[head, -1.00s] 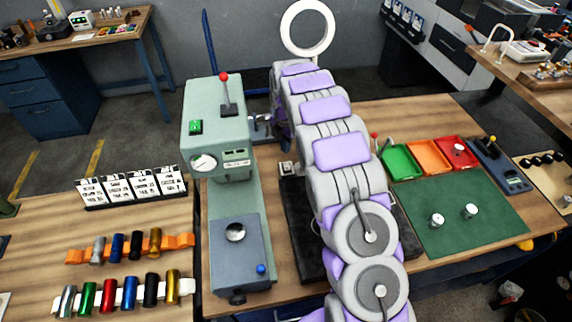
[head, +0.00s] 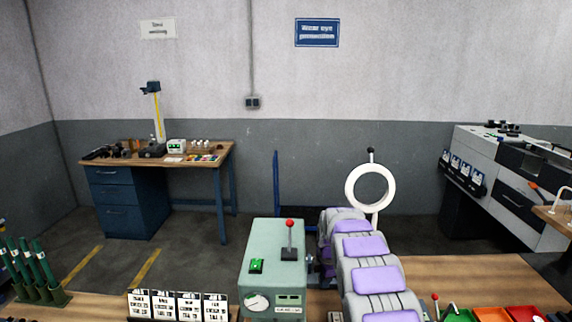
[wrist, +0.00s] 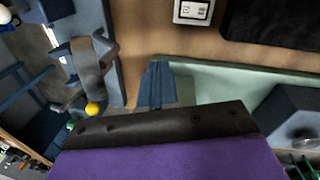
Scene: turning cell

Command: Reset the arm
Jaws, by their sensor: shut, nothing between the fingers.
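My arm (head: 375,275), grey with purple pads, rises from the bottom of the head view and reaches away just right of the green bench machine (head: 270,260). My gripper is hidden in the head view, behind the arm links and the machine. In the wrist view my gripper (wrist: 157,70) shows as narrow dark blue fingers, together and empty, beyond the black and purple wrist edge. The fingers appear over the green machine's edge (wrist: 220,68); whether they touch it I cannot tell.
The machine has a red-knobbed lever (head: 290,235). A white ring lamp (head: 371,188) stands behind the arm. Label cards (head: 178,306) are left, and coloured trays (head: 490,314) right. A side bench (head: 160,165) stands farther back. Open floor lies between.

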